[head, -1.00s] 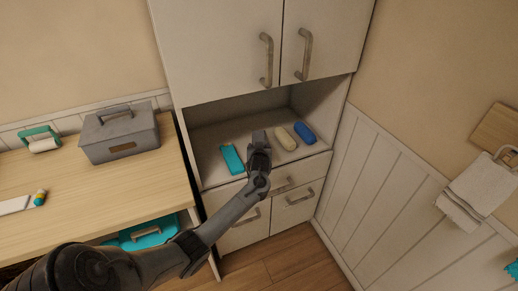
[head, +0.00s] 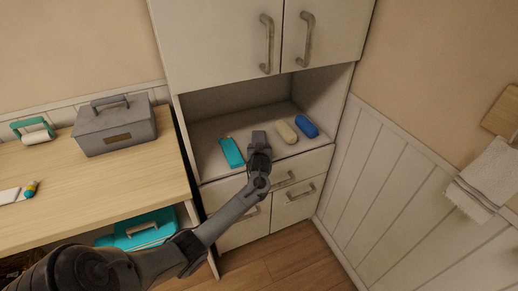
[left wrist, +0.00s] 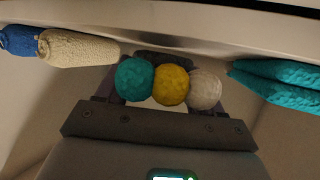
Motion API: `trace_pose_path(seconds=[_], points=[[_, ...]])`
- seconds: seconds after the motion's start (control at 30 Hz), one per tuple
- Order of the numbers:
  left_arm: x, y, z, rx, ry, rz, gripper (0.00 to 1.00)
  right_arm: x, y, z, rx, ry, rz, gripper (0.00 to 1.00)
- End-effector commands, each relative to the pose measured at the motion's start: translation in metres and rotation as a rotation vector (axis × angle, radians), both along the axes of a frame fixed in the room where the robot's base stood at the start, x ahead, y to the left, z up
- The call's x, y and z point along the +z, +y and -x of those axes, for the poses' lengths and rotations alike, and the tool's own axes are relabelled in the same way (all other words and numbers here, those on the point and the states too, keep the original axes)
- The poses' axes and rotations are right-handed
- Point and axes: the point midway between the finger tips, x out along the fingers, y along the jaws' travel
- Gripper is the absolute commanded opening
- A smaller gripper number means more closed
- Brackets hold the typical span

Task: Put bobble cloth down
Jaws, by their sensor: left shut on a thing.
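My left gripper (head: 259,142) is at the open shelf of the white cabinet, between the teal folded item and the cream one. In the left wrist view, my left gripper (left wrist: 168,80) is shut on the bobble cloth (left wrist: 171,84), seen as a row of teal, yellow and whitish balls at the fingers. The rest of the cloth is hidden, and in the head view it is hidden behind the gripper. I cannot tell whether it touches the shelf (head: 215,168). My right gripper is in neither view.
On the shelf lie a teal folded item (head: 231,152), a cream roll (head: 286,132) and a blue roll (head: 307,126). Cabinet doors (head: 225,40) hang above. A wooden counter (head: 110,185) with a grey box (head: 115,130) is left; a towel (head: 490,175) hangs right.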

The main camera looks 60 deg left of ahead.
Motion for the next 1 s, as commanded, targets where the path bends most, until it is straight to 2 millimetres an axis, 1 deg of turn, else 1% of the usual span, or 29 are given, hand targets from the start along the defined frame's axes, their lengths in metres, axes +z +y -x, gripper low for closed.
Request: trace_pose_path(seconds=[0.7,0.73,0.9,1.0], points=[[-0.012,0.000,0.000,0.000,-0.001,0.000,0.13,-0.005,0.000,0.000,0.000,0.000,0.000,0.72],[-0.011,0.000,0.000,0.000,-0.001,0.000,0.72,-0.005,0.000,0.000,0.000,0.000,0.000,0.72],[-0.011,0.000,0.000,0.000,0.000,0.000,0.97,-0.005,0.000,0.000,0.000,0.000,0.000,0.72],[-0.011,0.000,0.000,0.000,0.000,0.000,0.97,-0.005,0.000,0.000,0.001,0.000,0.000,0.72]])
